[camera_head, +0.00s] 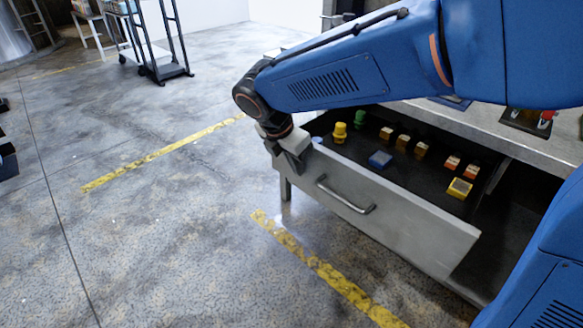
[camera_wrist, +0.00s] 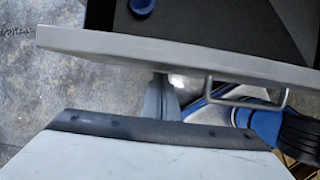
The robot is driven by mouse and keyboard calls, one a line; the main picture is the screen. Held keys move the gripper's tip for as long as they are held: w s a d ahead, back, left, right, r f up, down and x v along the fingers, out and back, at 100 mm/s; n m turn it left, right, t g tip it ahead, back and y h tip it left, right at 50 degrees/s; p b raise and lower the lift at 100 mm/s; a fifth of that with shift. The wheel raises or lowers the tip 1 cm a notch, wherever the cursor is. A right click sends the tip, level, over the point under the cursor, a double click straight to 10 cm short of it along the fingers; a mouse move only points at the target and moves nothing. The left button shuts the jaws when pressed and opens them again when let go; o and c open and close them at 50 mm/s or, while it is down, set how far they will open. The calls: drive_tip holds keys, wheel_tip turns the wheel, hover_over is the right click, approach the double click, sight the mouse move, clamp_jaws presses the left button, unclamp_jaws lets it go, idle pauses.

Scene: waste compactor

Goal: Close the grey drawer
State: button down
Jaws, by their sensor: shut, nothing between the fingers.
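The grey drawer (camera_head: 395,222) stands open below the worktop in the head view. Its dark inside holds several small coloured pieces. A metal bar handle (camera_head: 345,196) is on its front panel. My gripper (camera_head: 293,163) is shut and empty at the left end of the front panel, on its outer side. In the wrist view the drawer's front panel (camera_wrist: 180,55) crosses the picture, with the handle (camera_wrist: 248,95) at the right. Whether my gripper touches the panel I cannot tell. The fingertips are not clearly seen in the wrist view.
The grey worktop (camera_head: 480,125) lies above the drawer. Yellow floor lines (camera_head: 325,270) run in front of it. A dark wheeled rack (camera_head: 160,45) stands at the far left. The floor to the left of the drawer is clear.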

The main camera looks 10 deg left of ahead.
idle(0.3)
hover_over(361, 140)
drive_tip(key=shift+s+a, duration=0.2)
drive_tip(key=shift+w+d+r, duration=0.1)
drive_tip(key=shift+w+d, duration=0.05)
drive_tip(key=shift+w, duration=0.1)
drive_tip(key=shift+w, duration=0.1)
idle(0.3)
